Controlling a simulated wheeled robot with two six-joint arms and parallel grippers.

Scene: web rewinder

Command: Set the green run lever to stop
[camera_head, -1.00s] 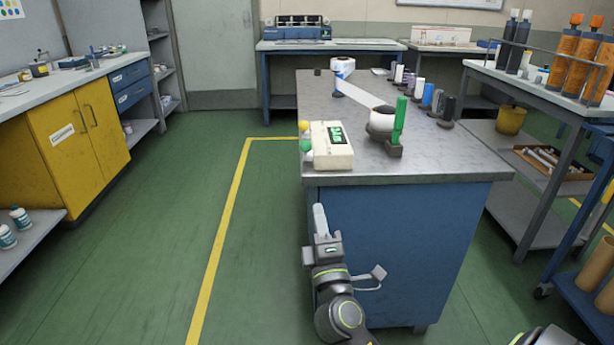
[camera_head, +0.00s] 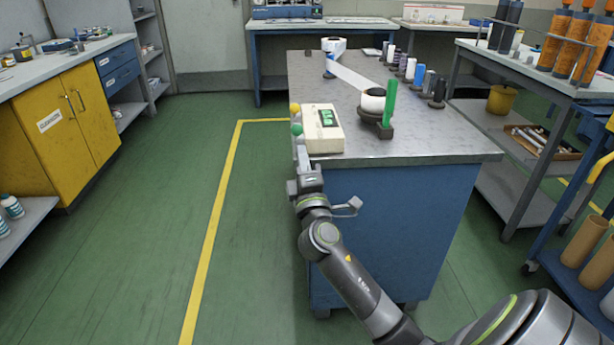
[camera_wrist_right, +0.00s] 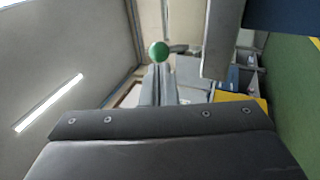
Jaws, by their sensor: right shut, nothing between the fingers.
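A cream control box (camera_head: 324,129) with a green display sits at the front left corner of the metal bench. A green ball knob (camera_head: 297,129) sticks out at its left side, with a yellow knob (camera_head: 295,108) just behind it. My right gripper (camera_head: 302,157) is shut and empty, pointing up just below the green knob, beside the bench corner. In the right wrist view the green knob (camera_wrist_right: 159,52) stands just beyond the shut fingertips (camera_wrist_right: 158,70); I cannot tell whether they touch. The lever's shaft is hidden. My left gripper is out of view.
The bench (camera_head: 430,145) also carries a roll (camera_head: 373,103), an upright green bar (camera_head: 389,103) and several spools. The bench's blue side panel (camera_head: 385,220) is close to my right arm. Green floor is open to the left, with a yellow line (camera_head: 215,220).

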